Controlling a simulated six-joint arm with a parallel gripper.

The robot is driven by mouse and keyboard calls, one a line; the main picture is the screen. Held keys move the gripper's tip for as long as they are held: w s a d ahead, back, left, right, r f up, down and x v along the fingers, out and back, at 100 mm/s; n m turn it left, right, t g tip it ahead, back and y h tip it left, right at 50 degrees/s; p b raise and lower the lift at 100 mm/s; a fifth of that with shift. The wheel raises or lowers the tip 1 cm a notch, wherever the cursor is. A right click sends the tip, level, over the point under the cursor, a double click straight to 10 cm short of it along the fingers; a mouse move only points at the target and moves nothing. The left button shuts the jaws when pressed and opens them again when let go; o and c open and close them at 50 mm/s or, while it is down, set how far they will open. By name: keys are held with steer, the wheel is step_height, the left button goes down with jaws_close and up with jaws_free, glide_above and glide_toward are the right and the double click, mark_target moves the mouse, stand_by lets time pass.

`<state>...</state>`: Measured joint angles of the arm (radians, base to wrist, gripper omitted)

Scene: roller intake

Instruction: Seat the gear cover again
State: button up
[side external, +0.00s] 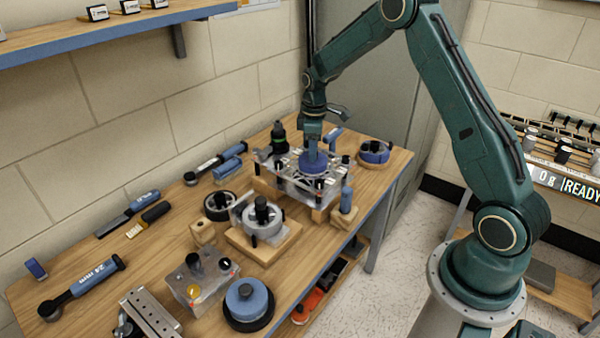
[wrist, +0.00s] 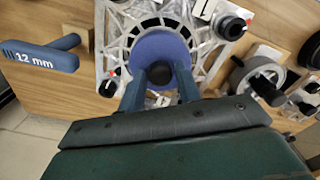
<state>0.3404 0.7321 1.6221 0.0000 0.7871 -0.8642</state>
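A blue round cover (side external: 314,165), which I take for the gear cover, is at the middle of a pale metal housing (side external: 290,187) towards the back of the bench. In the wrist view the blue cover (wrist: 158,48) has a dark central knob (wrist: 160,73) and lies within the round, slotted opening of the housing (wrist: 205,62). My gripper (side external: 313,148) points straight down over it. In the wrist view the fingers of my gripper (wrist: 162,76) are on both sides of the knob and appear closed on it. Whether the cover sits flush is hidden.
A 12 mm blue-handled tool (wrist: 40,58) stands beside the housing. A blue-topped round part (side external: 375,152) is to its right. A grey wheel part on a wooden block (side external: 262,240), a control box (side external: 203,280) and another blue round part (side external: 247,303) stand nearer the front.

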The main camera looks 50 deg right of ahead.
steer(key=shift+r, duration=1.15)
steer(key=o, duration=0.6)
steer(key=shift+r, duration=0.2)
step_height(320, 180, up, 12)
steer(key=shift+f, duration=0.15)
